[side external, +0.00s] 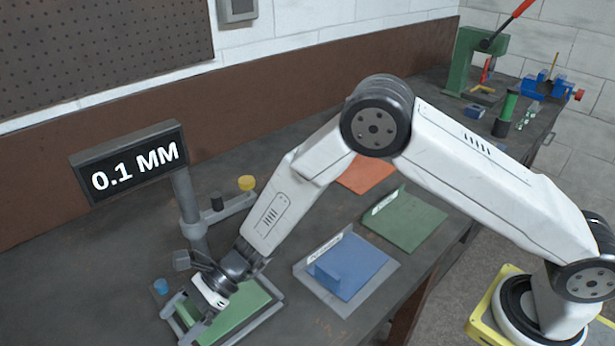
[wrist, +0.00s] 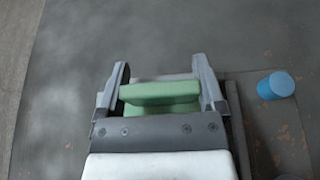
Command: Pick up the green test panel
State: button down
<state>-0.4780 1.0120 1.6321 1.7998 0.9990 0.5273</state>
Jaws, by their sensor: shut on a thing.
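The green test panel (side external: 240,314) lies flat within a grey metal frame (side external: 268,312) at the bottom left of the side view. My gripper (side external: 205,300) is over the panel and shut on it. In the wrist view, the green upright tab of the panel (wrist: 160,92) sits between the two grey fingers of my gripper (wrist: 161,88). A strip of the panel's flat part shows below the tab. The rest of the panel is hidden by my gripper. I cannot tell whether the panel touches the frame.
A gauge post with a "0.1 MM" display (side external: 133,164) stands beside the frame. A small blue cylinder (side external: 161,286) is close by. A blue panel (side external: 350,273) lies on a grey tray.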

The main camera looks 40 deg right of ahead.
jog(key=shift+r, duration=0.2)
jog(key=shift+r, duration=0.9)
jog(key=s+d+r, duration=0.8)
jog(key=s+r, duration=0.2)
jog(key=s, duration=0.1)
jog(key=shift+s+r, duration=0.15)
jog(key=shift+r, duration=0.25)
jog(key=shift+d, duration=0.1)
